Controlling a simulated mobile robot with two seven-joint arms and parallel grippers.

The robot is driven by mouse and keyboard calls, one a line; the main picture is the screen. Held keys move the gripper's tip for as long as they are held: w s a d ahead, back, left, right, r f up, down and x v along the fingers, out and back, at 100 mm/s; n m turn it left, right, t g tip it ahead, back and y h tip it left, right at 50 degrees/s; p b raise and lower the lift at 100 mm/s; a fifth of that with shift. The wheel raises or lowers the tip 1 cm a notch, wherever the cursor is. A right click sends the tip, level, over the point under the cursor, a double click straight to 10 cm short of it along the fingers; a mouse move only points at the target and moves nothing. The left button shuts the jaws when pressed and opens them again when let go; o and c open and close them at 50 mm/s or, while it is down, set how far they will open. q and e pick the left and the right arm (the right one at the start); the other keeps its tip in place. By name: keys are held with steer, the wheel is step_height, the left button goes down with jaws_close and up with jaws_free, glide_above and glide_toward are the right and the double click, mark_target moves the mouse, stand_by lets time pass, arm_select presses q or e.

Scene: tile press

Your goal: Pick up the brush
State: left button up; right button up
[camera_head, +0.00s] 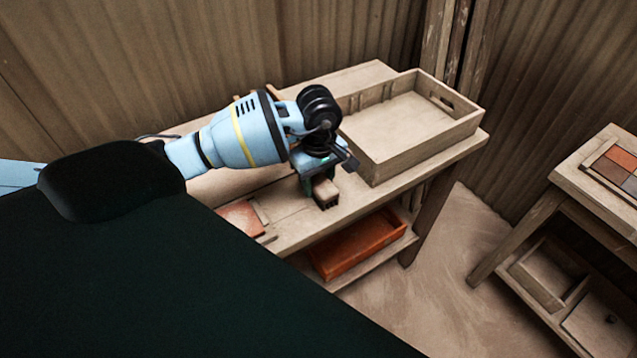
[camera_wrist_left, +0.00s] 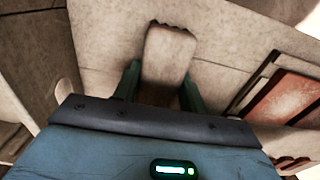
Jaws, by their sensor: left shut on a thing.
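The rest of the brush is hidden behind the gripper body. I cannot tell whether the brush touches the bench top. My right gripper is not in view.
A wooden tray (camera_head: 408,159) with raised walls stands on the workbench (camera_head: 300,227), right of my gripper. A reddish tile in a frame (camera_head: 241,215) lies to the left. An orange tray (camera_head: 357,248) sits on the lower shelf. Another table (camera_head: 583,174) holds coloured tiles (camera_head: 622,163).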

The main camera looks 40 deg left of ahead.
mark_target(316, 181)
arm_select(q)
steer(key=shift+r, duration=0.1)
steer(key=shift+r, duration=0.45)
steer(key=shift+s+r, duration=0.2)
steer(key=shift+r, duration=0.45)
steer(key=shift+s+r, duration=0.15)
steer(key=shift+r, duration=0.45)
steer(key=s, duration=0.5)
steer(key=s+r+b, duration=0.1)
steer(key=s, duration=0.4)
steer(key=s+d, duration=0.1)
steer(key=s, duration=0.4)
steer(key=shift+s+r, duration=0.15)
steer(key=shift+r, duration=0.1)
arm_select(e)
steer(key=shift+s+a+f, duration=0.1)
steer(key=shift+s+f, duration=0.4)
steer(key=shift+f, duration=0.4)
